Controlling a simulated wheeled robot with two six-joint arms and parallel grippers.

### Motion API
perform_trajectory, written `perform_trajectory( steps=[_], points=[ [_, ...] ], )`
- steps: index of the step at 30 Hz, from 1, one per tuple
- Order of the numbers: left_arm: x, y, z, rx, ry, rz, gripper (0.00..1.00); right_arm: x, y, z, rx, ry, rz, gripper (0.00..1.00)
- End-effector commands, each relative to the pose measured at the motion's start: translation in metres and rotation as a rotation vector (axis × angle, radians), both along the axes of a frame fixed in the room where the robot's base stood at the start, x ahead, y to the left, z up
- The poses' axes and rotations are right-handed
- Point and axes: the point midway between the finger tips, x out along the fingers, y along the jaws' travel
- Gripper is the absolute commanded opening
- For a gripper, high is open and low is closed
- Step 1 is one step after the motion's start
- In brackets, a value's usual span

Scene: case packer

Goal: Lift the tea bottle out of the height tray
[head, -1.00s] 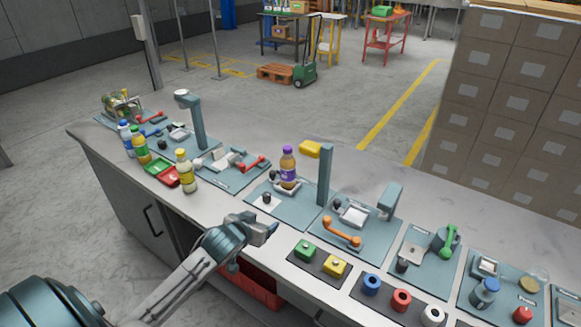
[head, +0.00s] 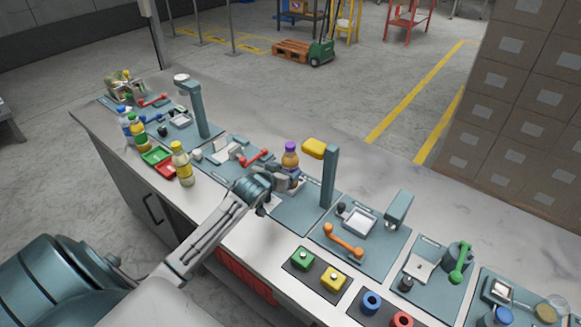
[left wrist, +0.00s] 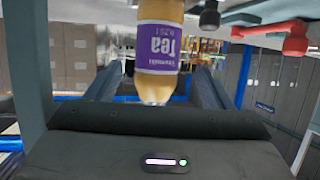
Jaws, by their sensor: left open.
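The tea bottle (head: 290,156), amber with a purple cap and a purple label, stands upright at the height station, left of the post with the yellow head. Its base and the height tray are hidden behind my left gripper (head: 286,181). In the left wrist view the tea bottle (left wrist: 158,42) appears upside down, its label reading "Tea". It lies between the two open fingers of my left gripper (left wrist: 157,82). Whether either finger touches it I cannot tell. My right gripper is not in view.
The yellow head (head: 314,148) on its post (head: 329,178) stands close right of the bottle. A pale-yellow bottle (head: 182,164) and a red tray (head: 164,170) are to the left. An orange handle (head: 343,240) and green and yellow blocks are to the right.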

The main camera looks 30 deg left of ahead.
Motion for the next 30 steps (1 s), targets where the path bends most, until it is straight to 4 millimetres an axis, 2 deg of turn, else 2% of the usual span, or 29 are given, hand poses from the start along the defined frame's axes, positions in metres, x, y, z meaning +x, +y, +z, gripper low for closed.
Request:
perform_trajectory(
  steps=[4, 8, 14, 22, 30],
  points=[
    [0.016, 0.000, 0.001, -0.003, 0.000, 0.001, 0.75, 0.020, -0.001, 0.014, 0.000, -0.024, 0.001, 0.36],
    [0.032, 0.000, -0.004, -0.003, 0.001, 0.002, 0.75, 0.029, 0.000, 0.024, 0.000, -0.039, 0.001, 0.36],
    [0.047, 0.003, -0.013, -0.001, 0.000, 0.000, 0.75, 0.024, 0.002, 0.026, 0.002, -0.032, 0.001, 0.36],
    [0.048, 0.003, -0.015, 0.000, -0.001, 0.000, 0.75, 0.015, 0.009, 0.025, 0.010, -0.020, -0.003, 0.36],
    [0.048, 0.003, -0.015, 0.000, 0.000, 0.000, 0.22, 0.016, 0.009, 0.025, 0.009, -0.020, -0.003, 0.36]
  ],
)
